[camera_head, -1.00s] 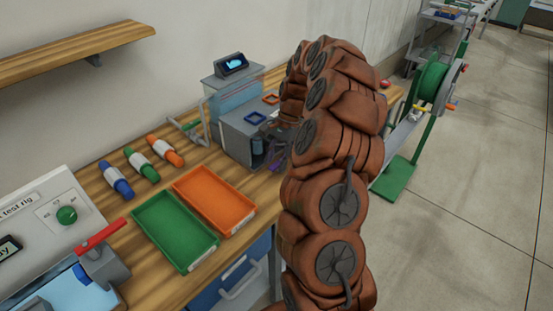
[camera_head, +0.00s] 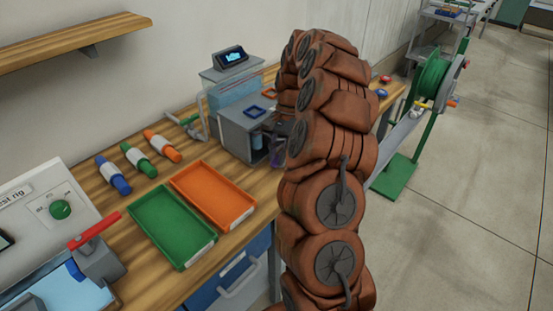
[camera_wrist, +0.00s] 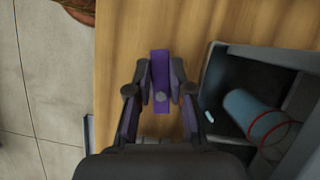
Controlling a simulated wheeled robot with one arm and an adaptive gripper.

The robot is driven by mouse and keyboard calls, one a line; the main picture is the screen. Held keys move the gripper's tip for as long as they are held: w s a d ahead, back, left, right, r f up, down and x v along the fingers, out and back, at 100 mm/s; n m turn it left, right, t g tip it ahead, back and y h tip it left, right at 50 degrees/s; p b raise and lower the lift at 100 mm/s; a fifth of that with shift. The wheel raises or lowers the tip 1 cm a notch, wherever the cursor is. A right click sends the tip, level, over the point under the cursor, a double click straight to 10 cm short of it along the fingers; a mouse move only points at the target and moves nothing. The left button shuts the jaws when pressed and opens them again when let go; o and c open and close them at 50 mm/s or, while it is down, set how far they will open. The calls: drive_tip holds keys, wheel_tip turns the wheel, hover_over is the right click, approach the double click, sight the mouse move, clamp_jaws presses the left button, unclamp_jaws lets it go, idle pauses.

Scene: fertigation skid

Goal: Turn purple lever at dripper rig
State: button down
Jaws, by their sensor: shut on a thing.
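The purple lever (camera_wrist: 161,58) shows in the wrist view as a narrow upright bar over the wooden bench. My gripper (camera_wrist: 160,75) has one finger on each side of it and is shut on it. In the head view the dripper rig (camera_head: 238,131) is a grey housing with a clear tank behind it and a small display on top. A bit of purple (camera_head: 277,157) shows at its front right; I cannot tell whether it is lever or finger pad. My brown-covered arm hides most of my gripper there.
An open grey housing with a blue cylinder (camera_wrist: 252,112) is close right of my gripper. Green (camera_head: 172,227) and orange (camera_head: 214,194) trays lie on the bench, with coloured droppers (camera_head: 138,160) behind. A green reel stand (camera_head: 432,85) stands right of my arm.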

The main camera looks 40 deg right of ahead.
drive_tip(key=shift+s+n+h+b, duration=0.15)
drive_tip(key=shift+n+h+b, duration=0.2)
drive_tip(key=shift+n, duration=0.45)
drive_tip(key=c, duration=1)
unclamp_jaws()
drive_tip(key=shift+g, duration=0.3)
drive_tip(key=shift+c, duration=0.2)
drive_tip(key=shift+d+r, duration=0.1)
drive_tip(key=shift+r, duration=0.05)
drive_tip(key=shift+v, duration=3.65)
drive_tip(key=shift+d, duration=0.1)
